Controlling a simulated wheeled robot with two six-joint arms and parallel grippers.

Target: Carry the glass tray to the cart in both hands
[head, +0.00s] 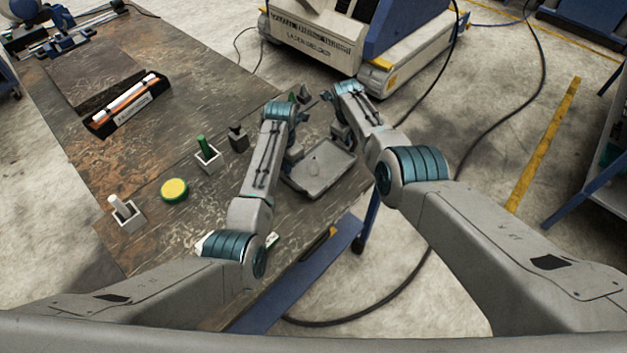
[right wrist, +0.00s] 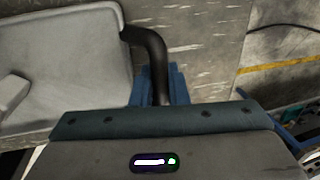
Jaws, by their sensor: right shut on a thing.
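The tray (head: 322,174) is a shallow grey rectangle with a raised rim, near the right edge of the worn table (head: 215,95). It also shows at the left of the right wrist view (right wrist: 70,60), with a black curved handle (right wrist: 155,50). A small pale piece (right wrist: 12,92) is on it. My right gripper (head: 341,132) is at the tray's far right side; its blue jaws (right wrist: 165,85) are shut on the handle. My left gripper (head: 293,152) is at the tray's left side; its fingertips are mostly hidden by my arm. I cannot tell which object is the cart.
A wheeled blue-grey machine (head: 325,40) stands behind. Cables cross the floor; a blue-framed bench (head: 590,170) stands right.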

